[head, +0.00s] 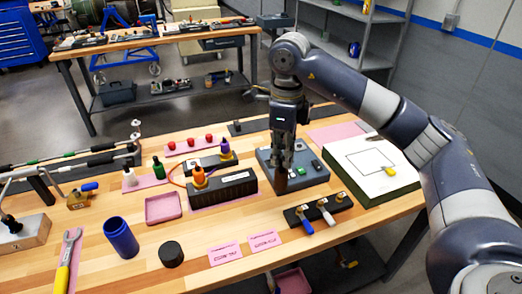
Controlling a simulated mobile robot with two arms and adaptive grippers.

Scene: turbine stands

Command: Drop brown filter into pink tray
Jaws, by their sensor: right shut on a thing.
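My right gripper (283,162) points straight down over the workbench and is shut on the brown filter (281,181), a small dark brown cylinder held upright. It is in front of a grey box with buttons (312,170); I cannot tell if the filter touches that box. The pink tray (163,219), small, square and empty, sits on the bench to the left of the gripper. My left gripper is not in view.
Between gripper and tray stands a black block with an orange-topped fitting (228,189). In front are a blue cup (121,238), a black cylinder (171,254) and flat pink labels (226,252). A black block with valves (318,210) lies right of the labels.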

